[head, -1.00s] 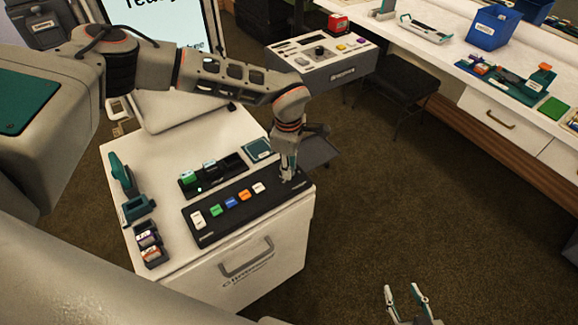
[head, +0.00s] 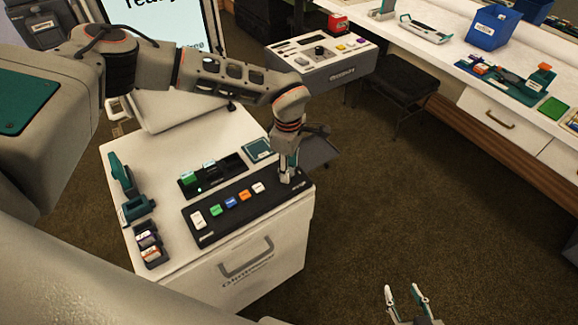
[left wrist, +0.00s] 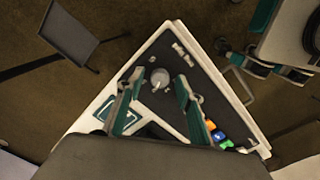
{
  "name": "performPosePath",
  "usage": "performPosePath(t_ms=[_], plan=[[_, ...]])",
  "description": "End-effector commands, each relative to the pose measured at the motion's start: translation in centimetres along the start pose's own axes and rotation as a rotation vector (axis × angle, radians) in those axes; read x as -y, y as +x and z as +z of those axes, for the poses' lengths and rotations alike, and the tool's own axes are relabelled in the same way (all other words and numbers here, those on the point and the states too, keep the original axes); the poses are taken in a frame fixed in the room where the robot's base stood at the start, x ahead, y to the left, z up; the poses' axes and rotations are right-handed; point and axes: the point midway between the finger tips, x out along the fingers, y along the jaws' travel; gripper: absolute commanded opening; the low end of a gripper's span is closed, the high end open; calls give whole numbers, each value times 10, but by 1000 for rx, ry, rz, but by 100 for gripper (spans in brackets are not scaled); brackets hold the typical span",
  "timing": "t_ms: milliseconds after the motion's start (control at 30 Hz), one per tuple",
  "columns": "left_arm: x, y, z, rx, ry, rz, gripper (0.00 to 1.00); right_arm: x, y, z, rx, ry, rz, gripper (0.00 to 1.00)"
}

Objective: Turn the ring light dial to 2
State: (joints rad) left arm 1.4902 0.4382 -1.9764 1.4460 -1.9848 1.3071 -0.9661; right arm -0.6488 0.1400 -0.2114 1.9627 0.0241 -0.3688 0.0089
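The ring light dial is a grey round knob (left wrist: 160,77) with a pale pointer mark, seen in the left wrist view on the black control panel (left wrist: 212,98). In the head view my left gripper (head: 287,181) points down at the right end of that panel (head: 220,226) and hides the dial. In the left wrist view the teal fingers (left wrist: 158,78) are open, one on either side of the dial with a gap to each. I cannot read the dial's numbers. My right gripper (head: 405,292) is open and empty, low in the head view.
The panel's row of white, green, blue and orange buttons (head: 231,202) lies left of my left gripper. A black tray with green blocks (head: 188,180) and a teal square pad (head: 259,149) sit behind it. Holders (head: 137,208) stand at the white cart's left.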

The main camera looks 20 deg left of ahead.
Motion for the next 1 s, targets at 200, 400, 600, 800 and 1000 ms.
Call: performPosePath(t_ms=[200,400,600,800,1000], plan=[[-1,-24,0,0,1,3,36,0,0,0,0,0,-1,40],[-1,-66,0,1,1,4,36,1,0,0,0,1,-1,40],[-1,-100,0,1,1,3,36,1,0,0,0,1,-1,40],[0,-117,0,0,1,2,36,1,0,0,-1,1,-1,40],[0,-120,0,0,0,0,36,1,0,0,-1,1,-1,40]])
